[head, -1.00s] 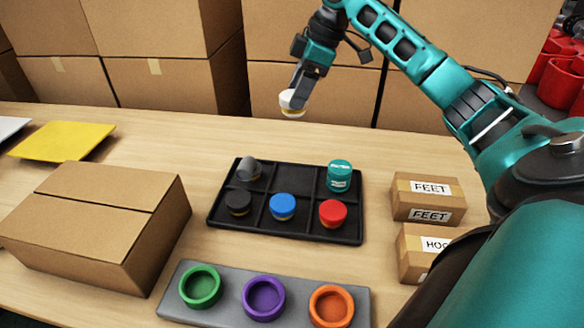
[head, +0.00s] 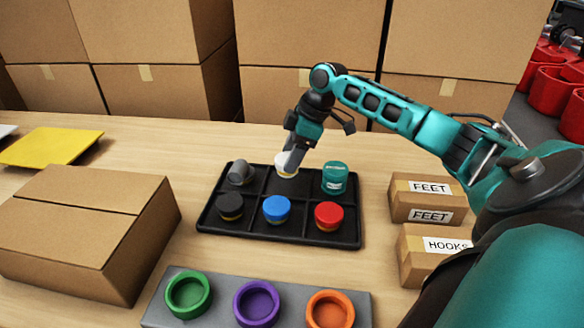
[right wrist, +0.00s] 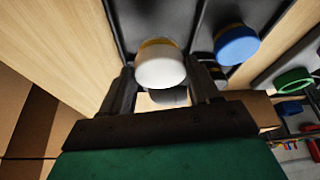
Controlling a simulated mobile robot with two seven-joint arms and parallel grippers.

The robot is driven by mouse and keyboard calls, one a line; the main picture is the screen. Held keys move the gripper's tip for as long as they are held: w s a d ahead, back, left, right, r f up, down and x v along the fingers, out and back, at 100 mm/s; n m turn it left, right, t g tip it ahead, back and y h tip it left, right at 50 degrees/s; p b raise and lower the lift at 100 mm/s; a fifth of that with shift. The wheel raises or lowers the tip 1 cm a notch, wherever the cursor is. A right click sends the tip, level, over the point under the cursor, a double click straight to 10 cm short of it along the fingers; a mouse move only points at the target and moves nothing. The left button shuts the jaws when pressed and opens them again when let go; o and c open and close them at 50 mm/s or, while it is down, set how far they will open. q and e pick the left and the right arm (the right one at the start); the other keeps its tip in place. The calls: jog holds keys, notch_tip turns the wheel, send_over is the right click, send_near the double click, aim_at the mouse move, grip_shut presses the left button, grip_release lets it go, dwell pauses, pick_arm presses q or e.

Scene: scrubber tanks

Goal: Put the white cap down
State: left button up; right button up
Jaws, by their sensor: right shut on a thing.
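The white cap (head: 286,168) is held in my right gripper (head: 291,158), which points down over the back middle compartment of the black tray (head: 298,236). The cap also shows between the fingers in the right wrist view (right wrist: 160,66). I cannot tell whether it touches the tray floor. To its left in the tray lies a tipped grey piece (head: 241,172), and to its right stands a teal container (head: 335,178). The front row holds a black cap (head: 230,206), a blue cap (head: 276,209) and a red cap (head: 328,215). My left gripper is out of view.
In front of the tray, a grey strip (head: 205,318) carries green (head: 188,294), purple (head: 256,304) and orange (head: 330,311) rings. A large carton (head: 90,225) stands left, and FEET (head: 425,200) and HOOKS (head: 432,250) boxes stand right. Stacked cartons (head: 300,95) line the back.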

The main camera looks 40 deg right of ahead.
notch_tip(320, 180, down, 4)
jog(key=shift+r+b, duration=0.25)
jog(key=shift+b, duration=0.1)
jog(key=shift+f, duration=0.25)
jog(key=o, duration=1.2)
jog(key=shift+r, duration=0.2)
jog(key=shift+p+v, duration=1.4)
jog(key=shift+v, duration=4.6)
